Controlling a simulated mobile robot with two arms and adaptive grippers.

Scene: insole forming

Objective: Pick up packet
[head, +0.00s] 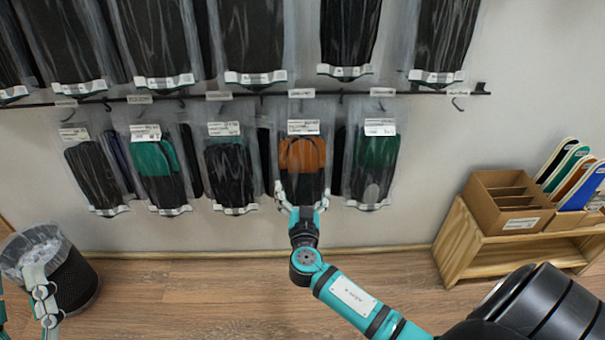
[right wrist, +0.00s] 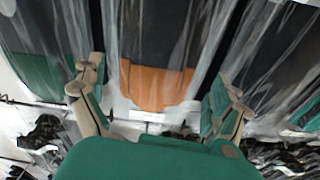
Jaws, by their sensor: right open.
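Clear packets with dark insoles hang in two rows on the wall. One lower-row packet (head: 301,153) has an orange patch and a white label. It also shows in the right wrist view (right wrist: 155,85), between the fingers. My right gripper (head: 303,197) is open, with one finger on each side of this packet's lower part. In the right wrist view my right gripper (right wrist: 160,80) has its fingers well apart. I cannot tell whether they touch the plastic. My left gripper (head: 22,300) is partly cut off at the lower left edge.
Green-patched packets (head: 153,158) and plain dark ones hang close on both sides. A dark rail with hooks (head: 459,95) runs above the lower row. A wire bin (head: 78,283) stands at left. A wooden bench (head: 470,245) at right holds a cardboard box (head: 497,212) and coloured insoles.

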